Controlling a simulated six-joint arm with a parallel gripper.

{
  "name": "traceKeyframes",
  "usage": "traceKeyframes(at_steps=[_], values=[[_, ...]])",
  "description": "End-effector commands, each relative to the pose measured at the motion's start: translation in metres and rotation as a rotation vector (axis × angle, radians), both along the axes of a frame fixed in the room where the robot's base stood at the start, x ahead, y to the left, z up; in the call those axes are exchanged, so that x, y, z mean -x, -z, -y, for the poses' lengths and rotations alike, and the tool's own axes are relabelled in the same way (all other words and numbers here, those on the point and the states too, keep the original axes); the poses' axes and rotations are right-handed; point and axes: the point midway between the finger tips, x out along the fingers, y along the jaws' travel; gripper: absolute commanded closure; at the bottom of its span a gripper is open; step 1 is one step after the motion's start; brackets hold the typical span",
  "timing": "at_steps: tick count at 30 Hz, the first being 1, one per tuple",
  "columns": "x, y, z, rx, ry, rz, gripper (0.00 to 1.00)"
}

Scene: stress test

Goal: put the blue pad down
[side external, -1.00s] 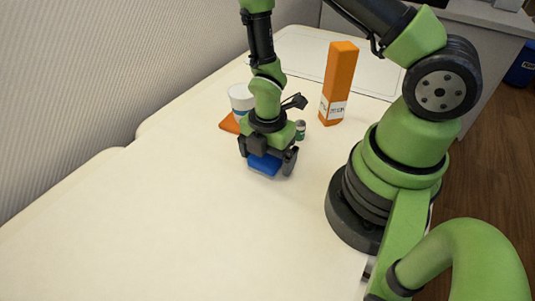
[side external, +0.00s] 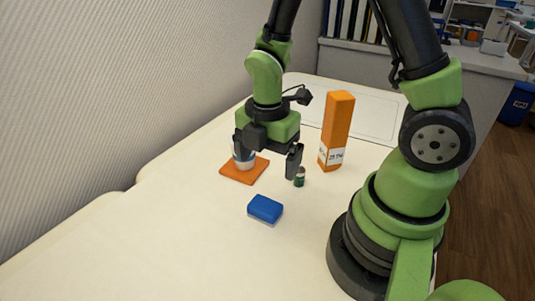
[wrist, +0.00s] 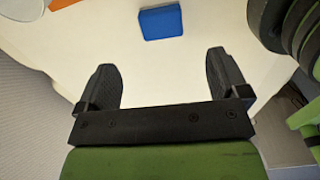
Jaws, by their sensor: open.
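The blue pad (side external: 265,208) lies flat on the pale table in the side view, with a lighter lower edge. It also shows at the top of the wrist view (wrist: 160,22), beyond my fingertips. My gripper (side external: 268,160) is open and empty, raised above the table and farther back than the pad. In the wrist view my two black fingers (wrist: 163,75) are wide apart with bare table between them. Nothing touches the pad.
A white cup (side external: 244,163) stands on an orange mat (side external: 240,176), partly hidden by my gripper. The front table is clear.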

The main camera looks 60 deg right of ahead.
Motion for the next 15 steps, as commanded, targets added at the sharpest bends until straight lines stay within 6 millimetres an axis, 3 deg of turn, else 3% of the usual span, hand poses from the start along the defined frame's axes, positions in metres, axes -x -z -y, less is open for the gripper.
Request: traceKeyframes(at_steps=[4,7,11,15], values=[[-0.001,-0.014,0.000,-0.003,0.056,0.023,0.07],[-0.002,-0.036,-0.002,-0.020,0.222,0.080,0.07],[0.004,-0.081,-0.005,-0.094,0.591,0.186,0.07],[0.022,-0.128,-0.011,-0.245,1.028,0.277,0.07]])
